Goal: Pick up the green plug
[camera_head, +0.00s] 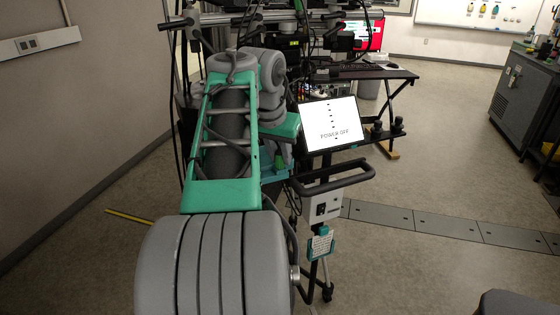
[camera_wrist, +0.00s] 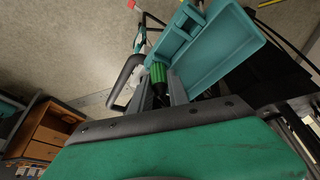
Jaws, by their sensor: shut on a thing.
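The green plug (camera_wrist: 158,73) is a small ribbed cylinder, seen in the wrist view just left of a teal tray. My gripper (camera_wrist: 161,88) is shut on it, with one grey finger on each side. The plug's lower end is hidden between the fingers. In the head view my arm fills the left middle and hides most of my gripper; I cannot make out the plug clearly there.
The teal tray (camera_wrist: 232,45) lies close beside the right finger. A black curved handle (camera_head: 335,181) on a stand is near; it also shows in the wrist view (camera_wrist: 121,80). A screen (camera_head: 329,123) reads "POWER OFF". Open floor (camera_head: 450,150) lies to the right.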

